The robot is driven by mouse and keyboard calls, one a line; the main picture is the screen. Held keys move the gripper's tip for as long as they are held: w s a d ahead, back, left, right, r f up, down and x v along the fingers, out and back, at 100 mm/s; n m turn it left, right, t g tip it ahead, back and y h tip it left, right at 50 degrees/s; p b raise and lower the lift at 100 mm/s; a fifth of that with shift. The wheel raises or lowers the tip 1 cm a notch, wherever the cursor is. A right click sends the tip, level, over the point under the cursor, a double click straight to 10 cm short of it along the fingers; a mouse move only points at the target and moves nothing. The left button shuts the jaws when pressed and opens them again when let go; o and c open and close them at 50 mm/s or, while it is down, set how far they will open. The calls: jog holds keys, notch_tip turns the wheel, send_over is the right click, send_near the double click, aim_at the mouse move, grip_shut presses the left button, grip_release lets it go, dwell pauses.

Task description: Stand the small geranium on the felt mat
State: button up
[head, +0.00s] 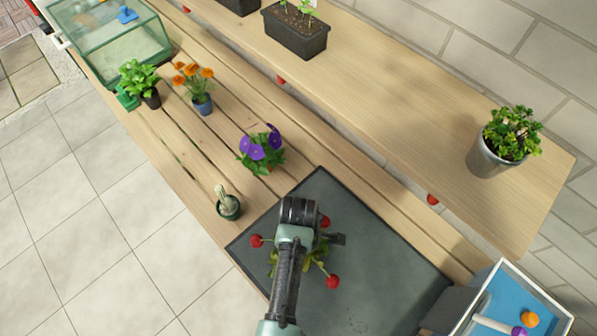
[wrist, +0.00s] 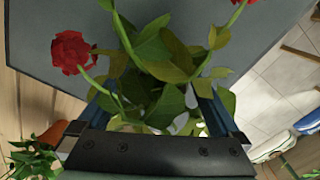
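The small geranium (head: 316,257), with red flower heads and green leaves, is over the dark grey felt mat (head: 385,265) in the head view, partly covered by my arm. My gripper (head: 318,238) is above the mat, right at the plant. In the wrist view the geranium's leaves (wrist: 155,50) fill the space between and beyond the two fingers of my gripper (wrist: 155,100), which are well apart. The pot is hidden by leaves, so I cannot tell whether the fingers press on it or whether it touches the mat.
A purple-flowered plant (head: 262,150) and a small cactus (head: 228,204) stand on the slatted bench beside the mat's edges. An orange-flowered plant (head: 200,88) is farther off. A blue-lined tray (head: 540,300) is at lower right. The mat's right part is clear.

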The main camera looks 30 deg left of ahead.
notch_tip(320, 180, up, 12)
jog(key=shift+r, duration=0.2)
dwell(0.4)
dwell(0.5)
